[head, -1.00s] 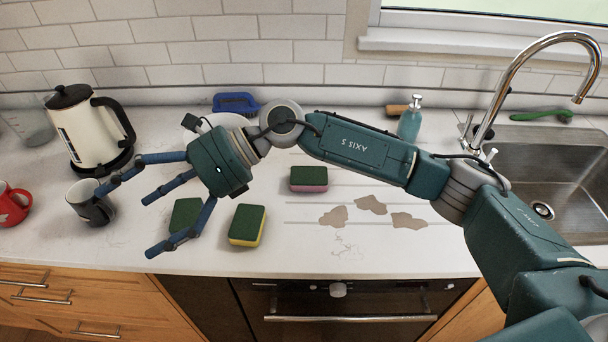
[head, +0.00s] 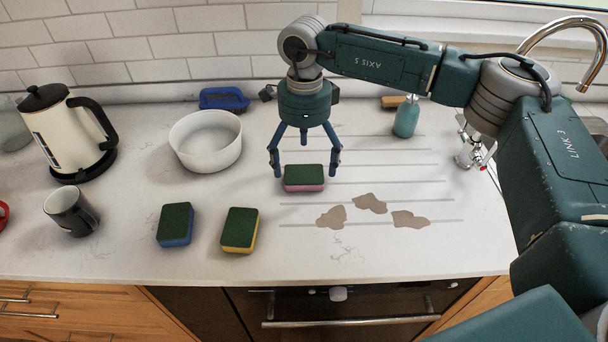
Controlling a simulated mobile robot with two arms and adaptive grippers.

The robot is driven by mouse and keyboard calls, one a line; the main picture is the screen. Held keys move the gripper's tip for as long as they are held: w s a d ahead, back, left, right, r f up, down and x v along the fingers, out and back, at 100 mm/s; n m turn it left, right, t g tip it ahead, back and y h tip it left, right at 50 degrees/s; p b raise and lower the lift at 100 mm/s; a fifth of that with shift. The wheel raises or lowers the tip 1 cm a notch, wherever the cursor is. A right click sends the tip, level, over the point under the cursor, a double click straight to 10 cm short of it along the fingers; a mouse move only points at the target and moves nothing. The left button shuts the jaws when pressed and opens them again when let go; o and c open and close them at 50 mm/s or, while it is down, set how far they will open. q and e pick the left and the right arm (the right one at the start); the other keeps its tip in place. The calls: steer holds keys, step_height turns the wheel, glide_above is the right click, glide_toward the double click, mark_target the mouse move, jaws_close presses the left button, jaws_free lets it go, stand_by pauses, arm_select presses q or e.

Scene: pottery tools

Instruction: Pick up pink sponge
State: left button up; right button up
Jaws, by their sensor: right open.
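The pink sponge (head: 304,187) has a dark green top and a pink lower side. It lies flat on the counter near the middle of the head view. My right gripper (head: 305,165) points down with its fingers spread, at the far edge of the pink sponge. My left gripper is not in view.
A blue sponge (head: 175,225) and a yellow sponge (head: 240,230) lie front left. A white bowl (head: 206,158), kettle (head: 62,140) and dark mug (head: 70,213) stand left. Brown flat pieces (head: 370,203) lie right of the pink sponge. A soap bottle (head: 406,118) stands behind.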

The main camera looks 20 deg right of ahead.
mark_target(304, 177)
step_height(304, 177, down, 4)
steer(key=shift+r+p, duration=0.2)
steer(key=shift+p, duration=0.7)
steer(key=shift+f, duration=0.65)
steer(key=c, duration=0.8)
steer(key=shift+r, duration=0.15)
steer(key=shift+c, duration=0.2)
steer(key=shift+r, duration=0.55)
step_height(304, 177, up, 19)
steer(key=b, duration=0.4)
steer(key=shift+f, duration=0.15)
